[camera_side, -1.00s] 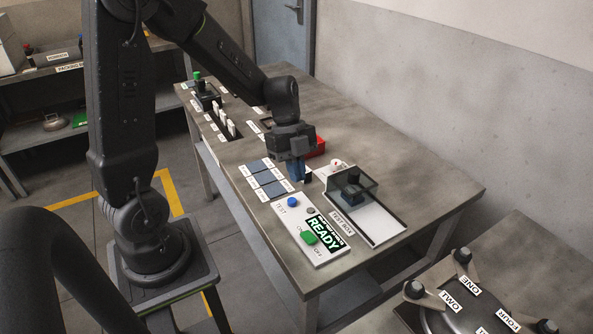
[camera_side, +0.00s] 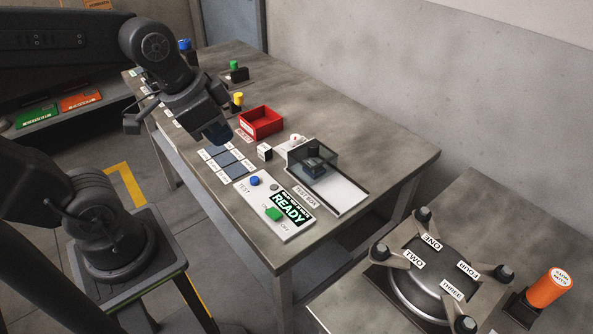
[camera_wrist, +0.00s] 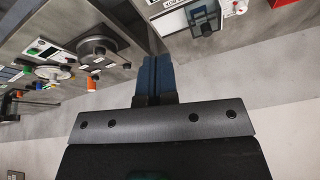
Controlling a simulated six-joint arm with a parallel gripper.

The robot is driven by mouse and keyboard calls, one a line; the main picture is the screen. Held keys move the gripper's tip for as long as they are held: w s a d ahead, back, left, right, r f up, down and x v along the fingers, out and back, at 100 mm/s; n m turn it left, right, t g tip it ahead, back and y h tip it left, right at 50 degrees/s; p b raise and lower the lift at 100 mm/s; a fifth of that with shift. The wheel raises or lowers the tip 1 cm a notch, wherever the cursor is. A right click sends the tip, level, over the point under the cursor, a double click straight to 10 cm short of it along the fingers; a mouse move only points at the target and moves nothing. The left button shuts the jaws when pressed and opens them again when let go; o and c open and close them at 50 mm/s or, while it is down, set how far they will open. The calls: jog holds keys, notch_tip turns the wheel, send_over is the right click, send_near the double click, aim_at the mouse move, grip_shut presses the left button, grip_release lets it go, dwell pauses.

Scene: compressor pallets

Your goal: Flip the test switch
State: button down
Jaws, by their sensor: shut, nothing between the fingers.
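A white control panel (camera_side: 240,186) lies near the table's front edge in the side view. It carries a blue knob (camera_side: 255,181) by the word TEST, a small grey button (camera_side: 274,187), a lit display (camera_side: 289,206) reading READY and a green switch (camera_side: 274,214) between ON and OFF labels. Which way the green switch is set is too small to tell. My gripper (camera_side: 222,136) is shut and empty, tilted above the dark blue tiles, up and left of the panel and apart from it. Its blue fingers are together in the wrist view (camera_wrist: 155,70).
The test box (camera_side: 341,200), with a smoky clear cover over a dark part, stands right of the panel. A red bin (camera_side: 261,122) and a small white block (camera_side: 264,152) are behind it. A second table holds a round metal fixture (camera_side: 425,290) and an orange knob (camera_side: 550,287).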

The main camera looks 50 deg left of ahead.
aim_at(271, 210)
jog(key=shift+s+d+r+n+t, duration=0.15)
jog(key=shift+s+r+n+t, duration=0.3)
jog(key=shift+s+n, duration=0.5)
jog(key=c, duration=1.7)
grip_release()
jog(key=shift+w+r+n, duration=0.1)
jog(key=shift+n, duration=0.35)
jog(key=shift+o, duration=0.5)
jog(key=shift+w+n, duration=0.15)
jog(key=shift+n, duration=0.15)
jog(key=o, duration=0.6)
jog(key=w+f+n+g, duration=0.3)
jog(key=w+f+n, duration=0.2)
jog(key=n, duration=0.3)
jog(key=shift+w+a+f, duration=0.25)
jog(key=shift+w+a, duration=0.15)
jog(key=shift+w, duration=0.25)
jog(key=shift+o, duration=0.6)
jog(key=w+a+f+n+g, duration=0.1)
jog(key=w+f+n, duration=0.3)
jog(key=f+n, duration=0.4)
jog(key=shift+w+f+n+g, duration=0.3)
jog(key=shift+n+g, duration=0.2)
jog(key=shift+g, duration=0.25)
notch_tip(271, 210, down, 14)
jog(key=shift+w+a+f, duration=0.1)
